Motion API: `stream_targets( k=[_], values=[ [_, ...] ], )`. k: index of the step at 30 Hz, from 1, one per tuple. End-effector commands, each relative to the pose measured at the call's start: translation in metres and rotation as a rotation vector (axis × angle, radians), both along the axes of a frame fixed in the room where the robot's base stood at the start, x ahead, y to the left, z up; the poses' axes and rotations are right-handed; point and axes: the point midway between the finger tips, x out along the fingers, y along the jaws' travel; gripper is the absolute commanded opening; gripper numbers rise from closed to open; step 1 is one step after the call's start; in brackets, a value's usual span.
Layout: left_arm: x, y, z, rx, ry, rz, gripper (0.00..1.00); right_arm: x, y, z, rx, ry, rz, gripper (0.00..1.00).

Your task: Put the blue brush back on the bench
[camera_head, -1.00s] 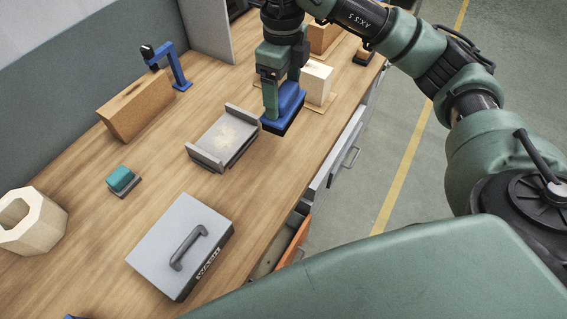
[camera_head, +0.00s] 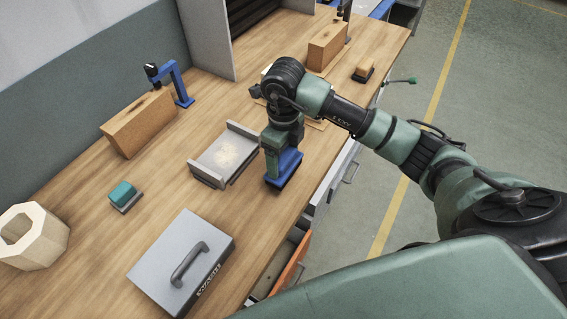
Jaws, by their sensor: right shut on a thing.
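The blue brush (camera_head: 285,170) has a blue body and dark bristles. It is upright at the bench top, beside the right end of the grey tray. My right gripper (camera_head: 273,160) points down and is shut on the blue brush. Its bristles seem to touch or nearly touch the wood; I cannot tell which. The wooden bench (camera_head: 165,180) runs diagonally across the view. My left gripper is not in view.
A grey tray with dusty contents (camera_head: 220,158), a grey lidded box (camera_head: 170,275), a teal brush (camera_head: 123,194) and a wooden octagonal ring (camera_head: 50,240) stand on the bench. An orange drawer (camera_head: 290,268) is open below the front edge. A tan brush (camera_head: 364,72) lies farther back.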

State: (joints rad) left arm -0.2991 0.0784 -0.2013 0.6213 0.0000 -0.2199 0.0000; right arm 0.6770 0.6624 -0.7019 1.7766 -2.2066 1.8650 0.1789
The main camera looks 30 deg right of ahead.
Motion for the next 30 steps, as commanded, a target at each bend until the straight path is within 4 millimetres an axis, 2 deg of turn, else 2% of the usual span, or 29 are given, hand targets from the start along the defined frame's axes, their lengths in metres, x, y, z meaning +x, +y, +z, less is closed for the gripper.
stream_targets(
  k=[7,20,21,22,23,30],
  values=[
    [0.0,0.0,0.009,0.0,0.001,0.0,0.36,-0.001,0.001,-0.035,0.001,0.004,0.0,0.39],
    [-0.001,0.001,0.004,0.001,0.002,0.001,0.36,0.0,0.0,-0.044,0.0,0.0,0.001,0.39],
    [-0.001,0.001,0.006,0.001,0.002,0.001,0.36,-0.001,0.0,-0.042,0.0,0.001,0.001,0.88],
    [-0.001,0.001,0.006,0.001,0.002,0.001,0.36,-0.001,0.0,-0.042,0.0,0.001,0.001,0.96],
    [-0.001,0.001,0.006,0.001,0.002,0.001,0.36,-0.001,0.0,-0.042,0.0,0.001,0.001,0.99],
    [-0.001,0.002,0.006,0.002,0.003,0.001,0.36,-0.001,0.0,-0.042,0.0,0.001,0.001,0.99]
  ],
)
